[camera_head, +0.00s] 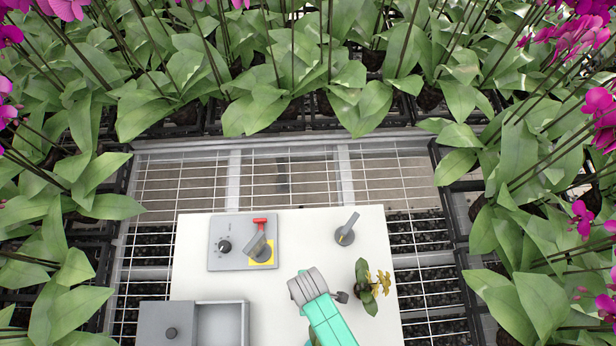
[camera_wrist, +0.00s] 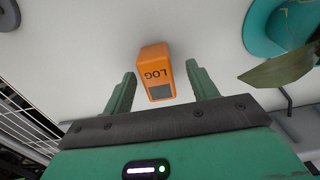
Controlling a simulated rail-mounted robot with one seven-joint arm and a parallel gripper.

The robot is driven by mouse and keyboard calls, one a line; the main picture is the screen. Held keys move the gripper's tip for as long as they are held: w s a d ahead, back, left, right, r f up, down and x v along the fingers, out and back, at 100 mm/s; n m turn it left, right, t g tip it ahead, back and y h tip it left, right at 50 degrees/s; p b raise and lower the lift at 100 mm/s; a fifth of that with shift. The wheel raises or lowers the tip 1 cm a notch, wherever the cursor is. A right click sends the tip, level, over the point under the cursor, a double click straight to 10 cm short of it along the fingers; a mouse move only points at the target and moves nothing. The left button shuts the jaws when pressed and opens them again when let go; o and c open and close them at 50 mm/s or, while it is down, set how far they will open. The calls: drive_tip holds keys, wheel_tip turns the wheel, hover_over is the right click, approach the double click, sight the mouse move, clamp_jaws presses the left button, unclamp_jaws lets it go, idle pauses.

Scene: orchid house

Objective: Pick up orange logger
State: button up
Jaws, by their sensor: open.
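The orange logger (camera_wrist: 153,62), a small block with "LOG" lettering and a grey window, is on the white surface in the wrist view. My gripper (camera_wrist: 160,72) is open, with one green finger on each side of the logger. A gap shows between the logger and each finger, and I see no grip on it. In the head view the logger is not visible, and my teal and grey arm covers part of the white board (camera_head: 210,285).
Orchids surround the mesh bench.

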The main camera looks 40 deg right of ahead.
drive_tip(key=shift+w+f, duration=0.15)
drive_tip(key=shift+f, duration=0.65)
drive_tip(key=c, duration=1.1)
drive_tip(key=shift+r, duration=0.1)
